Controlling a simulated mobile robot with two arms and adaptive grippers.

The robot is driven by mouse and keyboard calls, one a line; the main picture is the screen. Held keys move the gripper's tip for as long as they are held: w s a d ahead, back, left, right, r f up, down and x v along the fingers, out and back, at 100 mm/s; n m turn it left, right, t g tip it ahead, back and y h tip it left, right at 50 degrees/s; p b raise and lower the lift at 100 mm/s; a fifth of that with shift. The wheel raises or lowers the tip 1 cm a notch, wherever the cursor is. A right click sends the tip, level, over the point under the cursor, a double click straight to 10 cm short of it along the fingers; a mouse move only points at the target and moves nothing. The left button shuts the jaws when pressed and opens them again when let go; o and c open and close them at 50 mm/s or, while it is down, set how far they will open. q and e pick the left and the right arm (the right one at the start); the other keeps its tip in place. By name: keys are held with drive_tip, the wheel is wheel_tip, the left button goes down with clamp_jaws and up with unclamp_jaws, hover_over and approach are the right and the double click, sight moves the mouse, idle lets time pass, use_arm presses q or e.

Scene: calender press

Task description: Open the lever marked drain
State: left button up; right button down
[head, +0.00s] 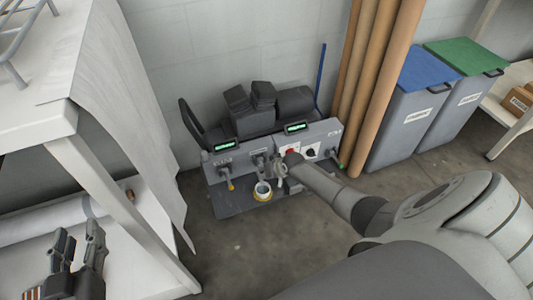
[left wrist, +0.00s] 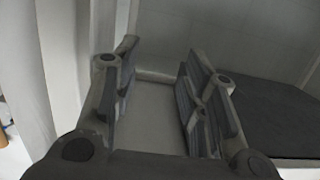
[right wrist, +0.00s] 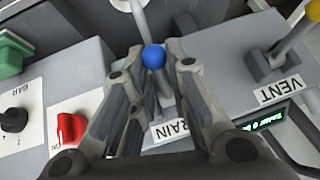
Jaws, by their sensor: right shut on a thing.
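The drain lever has a blue ball knob (right wrist: 154,57) and sits at the front of the grey machine (head: 232,162). A partly covered label (right wrist: 172,130) reading "RAIN" lies beside it in the right wrist view. My right gripper (right wrist: 158,66) is shut around the drain lever, with the blue knob showing between its fingertips. In the head view my right gripper (head: 282,170) is at the front of the machine and hides most of the lever. My left gripper (head: 80,255) is open and empty at the lower left; its spread fingers show in the left wrist view (left wrist: 155,75).
A yellow-tipped lever (right wrist: 297,38) marked VENT stands beside the drain lever. A red switch (right wrist: 72,128), a black knob (right wrist: 14,119) and a green handle (right wrist: 14,56) are on the other side. A small cup (head: 262,190) stands below. A white table (head: 75,115) is at left.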

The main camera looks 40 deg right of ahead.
use_arm(q)
drive_tip(key=shift+s+a+f+g+y+p, duration=0.15)
drive_tip(key=shift+s+f+g, duration=0.2)
drive_tip(key=shift+f, duration=0.35)
drive_tip(key=shift+s+a+f+g+y+p, duration=0.1)
drive_tip(key=shift+s+a+f+g, duration=0.1)
drive_tip(key=shift+f+g, duration=0.35)
drive_tip(key=shift+s+a+f+g+y+p, duration=0.15)
drive_tip(key=shift+s+f+g, duration=0.15)
drive_tip(key=shift+f, duration=0.5)
use_arm(e)
drive_tip(key=shift+r+g, duration=0.3)
drive_tip(key=shift+g, duration=0.2)
drive_tip(key=shift+w, duration=0.1)
drive_tip(key=c, duration=1.4)
unclamp_jaws()
drive_tip(key=shift+r, duration=0.1)
drive_tip(key=shift+v, duration=6)
